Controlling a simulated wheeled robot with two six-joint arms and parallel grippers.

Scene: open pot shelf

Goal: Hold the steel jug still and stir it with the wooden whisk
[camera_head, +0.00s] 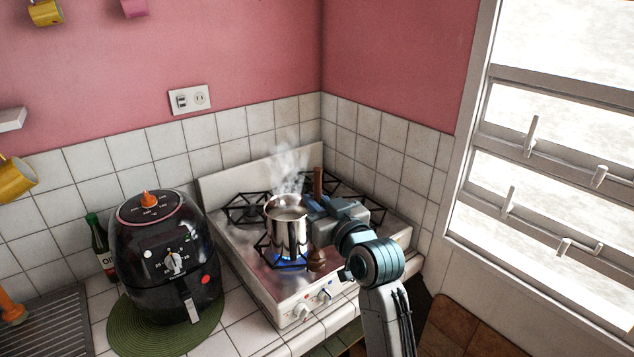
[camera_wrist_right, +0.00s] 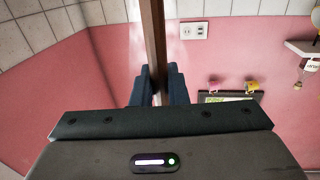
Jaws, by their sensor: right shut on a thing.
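The steel jug (camera_head: 287,232) stands upright on the front left burner of the stove, over a blue flame, with steam rising from it. My right gripper (camera_head: 318,210) is shut on the wooden whisk (camera_head: 318,183), just right of the jug. The whisk is roughly upright, its handle above the jaws and its brown lower end below them, outside the jug in the picture. In the right wrist view the handle (camera_wrist_right: 153,40) passes between the two fingers (camera_wrist_right: 159,88). Whether whisk or gripper touches the jug cannot be told. My left gripper is not in view.
The white stove (camera_head: 276,292) has black grates and front knobs. A black air fryer (camera_head: 168,262) on a green mat (camera_head: 130,341) stands to its left, with a green bottle (camera_head: 99,240) behind. Tiled walls close the corner; a window (camera_head: 560,150) is at right.

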